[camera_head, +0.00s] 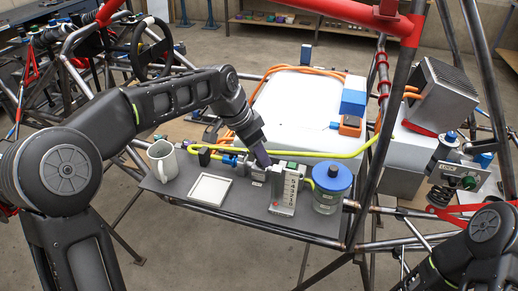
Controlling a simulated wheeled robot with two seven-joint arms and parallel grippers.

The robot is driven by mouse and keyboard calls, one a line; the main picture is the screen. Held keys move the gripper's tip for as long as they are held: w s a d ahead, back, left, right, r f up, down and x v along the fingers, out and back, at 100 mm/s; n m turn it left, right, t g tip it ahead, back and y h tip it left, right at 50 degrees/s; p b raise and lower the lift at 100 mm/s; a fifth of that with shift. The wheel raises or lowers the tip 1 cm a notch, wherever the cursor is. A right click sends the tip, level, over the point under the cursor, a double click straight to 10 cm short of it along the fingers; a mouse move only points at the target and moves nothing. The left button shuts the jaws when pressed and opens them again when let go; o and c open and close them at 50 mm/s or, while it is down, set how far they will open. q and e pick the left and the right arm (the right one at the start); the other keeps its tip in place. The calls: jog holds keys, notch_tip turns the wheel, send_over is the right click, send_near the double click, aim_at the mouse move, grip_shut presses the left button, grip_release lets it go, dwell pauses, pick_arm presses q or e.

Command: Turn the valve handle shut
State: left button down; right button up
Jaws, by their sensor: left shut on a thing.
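My left gripper (262,158) comes down from the upper left onto the valve assembly on the dark grey board (240,213). It is shut on the valve handle, which is mostly hidden between and behind its fingers, so its angle is hard to tell. A blue fitting (230,160) sits on the line just left of the fingers, and a small grey block stands below them. A yellow hose (330,154) runs off to the right from this spot. My right arm shows only at the lower right edge; its gripper is out of the picture.
Near the gripper stand a white mug (162,161), an empty white-rimmed tray (210,189), a grey gauge block with numbers (286,190) and a blue-lidded jar (331,187). Behind is a large white box (300,105) with orange cables. Red and dark frame tubes cross around the board.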

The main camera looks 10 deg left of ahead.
pick_arm(q)
jog(key=m+p, duration=0.1)
jog(key=m, duration=0.1)
jog(key=m+g+h+p, duration=0.1)
jog(key=m, duration=0.1)
jog(key=shift+w+r+m+p, duration=0.15)
jog(key=shift+m+p, duration=0.15)
jog(key=m+g+p, duration=0.1)
jog(key=m+p, duration=0.1)
jog(key=m, duration=0.1)
jog(key=shift+w+g, duration=0.1)
jog(key=shift+g, duration=0.2)
jog(key=shift+a+m+g+p, duration=0.1)
jog(key=shift+m+g+p, duration=0.2)
jog(key=shift+m+p, duration=0.5)
jog(key=shift+m, duration=0.3)
jog(key=c, duration=0.9)
grip_release()
